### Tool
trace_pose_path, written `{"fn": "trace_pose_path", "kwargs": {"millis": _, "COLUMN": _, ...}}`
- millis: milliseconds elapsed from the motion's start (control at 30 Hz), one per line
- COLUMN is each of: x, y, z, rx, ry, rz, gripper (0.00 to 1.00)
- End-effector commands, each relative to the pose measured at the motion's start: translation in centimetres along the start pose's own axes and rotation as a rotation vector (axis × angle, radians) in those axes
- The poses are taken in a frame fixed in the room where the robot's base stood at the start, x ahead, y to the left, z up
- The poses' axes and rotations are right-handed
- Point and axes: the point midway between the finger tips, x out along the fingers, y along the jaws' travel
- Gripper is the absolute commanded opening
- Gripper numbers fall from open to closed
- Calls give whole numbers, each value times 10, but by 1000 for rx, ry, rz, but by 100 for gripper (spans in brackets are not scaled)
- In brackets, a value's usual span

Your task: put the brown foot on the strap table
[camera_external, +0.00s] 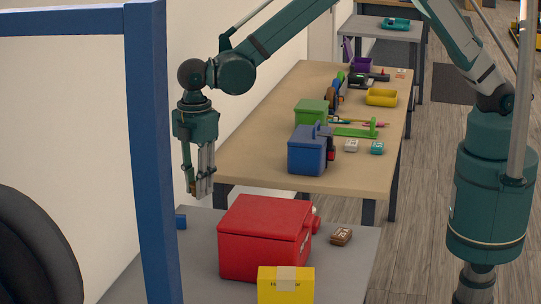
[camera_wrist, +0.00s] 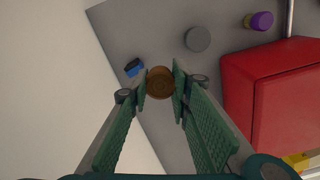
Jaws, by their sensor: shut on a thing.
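A round brown foot (camera_wrist: 160,82) sits between the fingertips of my gripper (camera_wrist: 160,84) in the wrist view. My gripper is shut on it. In the external view my gripper (camera_external: 200,190) points down, with a small brown bit of the foot (camera_external: 192,187) at the fingertips. It hangs above the far left part of a grey table (camera_external: 345,275), which also shows below the foot in the wrist view (camera_wrist: 170,55). I cannot tell from any label which table is the strap table.
On the grey table are a red box (camera_external: 262,240), a yellow box (camera_external: 286,285), a brown block (camera_external: 341,236), a blue piece (camera_wrist: 134,67), a grey disc (camera_wrist: 198,38) and a purple cylinder (camera_wrist: 261,20). A wooden table (camera_external: 270,120) behind holds several items. A blue post (camera_external: 150,150) stands in front.

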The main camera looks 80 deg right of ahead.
Motion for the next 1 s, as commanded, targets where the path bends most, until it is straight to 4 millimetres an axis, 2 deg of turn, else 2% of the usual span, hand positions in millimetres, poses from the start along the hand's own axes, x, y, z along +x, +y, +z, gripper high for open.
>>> {"fn": "trace_pose_path", "kwargs": {"millis": 33, "x": -3, "y": 10, "z": 17, "rx": 9, "ry": 0, "rz": 0, "gripper": 10}}
{"fn": "trace_pose_path", "kwargs": {"millis": 200, "x": -9, "y": 37, "z": 67, "rx": 18, "ry": 0, "rz": 1, "gripper": 10}}
{"fn": "trace_pose_path", "kwargs": {"millis": 500, "x": -19, "y": 74, "z": 159, "rx": 36, "ry": 0, "rz": 3, "gripper": 10}}
{"fn": "trace_pose_path", "kwargs": {"millis": 800, "x": -29, "y": 98, "z": 251, "rx": 55, "ry": 0, "rz": 5, "gripper": 10}}
{"fn": "trace_pose_path", "kwargs": {"millis": 1000, "x": -33, "y": 105, "z": 297, "rx": 63, "ry": -1, "rz": 6, "gripper": 10}}
